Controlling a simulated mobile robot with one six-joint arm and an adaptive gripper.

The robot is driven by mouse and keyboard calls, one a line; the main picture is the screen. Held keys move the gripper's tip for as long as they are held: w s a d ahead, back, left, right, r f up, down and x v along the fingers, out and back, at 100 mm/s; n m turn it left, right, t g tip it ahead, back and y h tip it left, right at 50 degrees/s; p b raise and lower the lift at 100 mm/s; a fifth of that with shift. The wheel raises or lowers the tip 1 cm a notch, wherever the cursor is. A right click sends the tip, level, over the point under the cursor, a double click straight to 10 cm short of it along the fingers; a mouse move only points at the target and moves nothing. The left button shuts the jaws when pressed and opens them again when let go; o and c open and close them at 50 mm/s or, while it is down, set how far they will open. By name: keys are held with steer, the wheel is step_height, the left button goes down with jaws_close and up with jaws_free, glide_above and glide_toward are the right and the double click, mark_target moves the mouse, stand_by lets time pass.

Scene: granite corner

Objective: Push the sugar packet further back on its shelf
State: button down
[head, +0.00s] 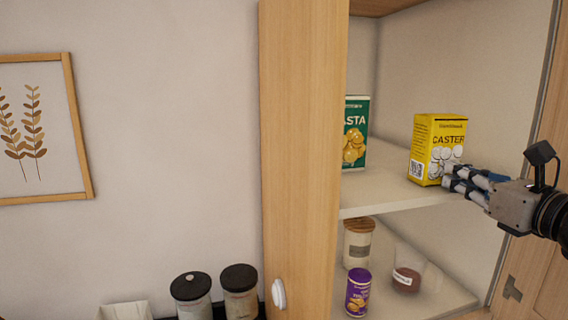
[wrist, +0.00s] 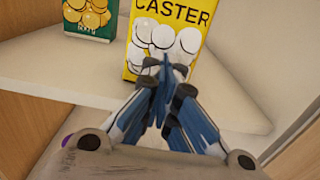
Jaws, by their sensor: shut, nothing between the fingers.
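The sugar packet (head: 438,148) is a yellow box marked CASTER, standing upright on the upper shelf (head: 385,190) near its right part. My gripper (head: 450,186) is shut and empty, in front of the packet's lower right side in the head view. In the wrist view the packet (wrist: 170,35) is straight ahead, and my closed fingertips (wrist: 164,72) overlap its lower front. I cannot tell whether they touch it. The packet's lowest edge is partly hidden behind the fingers.
A green pasta box (head: 355,133) stands left of the packet, partly behind the wooden cabinet side (head: 300,150). The lower shelf holds a lidded jar (head: 358,243), a purple tin (head: 358,292) and a clear container (head: 408,276). An open cabinet door (head: 545,265) is at right.

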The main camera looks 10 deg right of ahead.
mark_target(432, 166)
steer(key=w, duration=0.7)
steer(key=shift+a, duration=0.3)
steer(key=shift+s, duration=0.15)
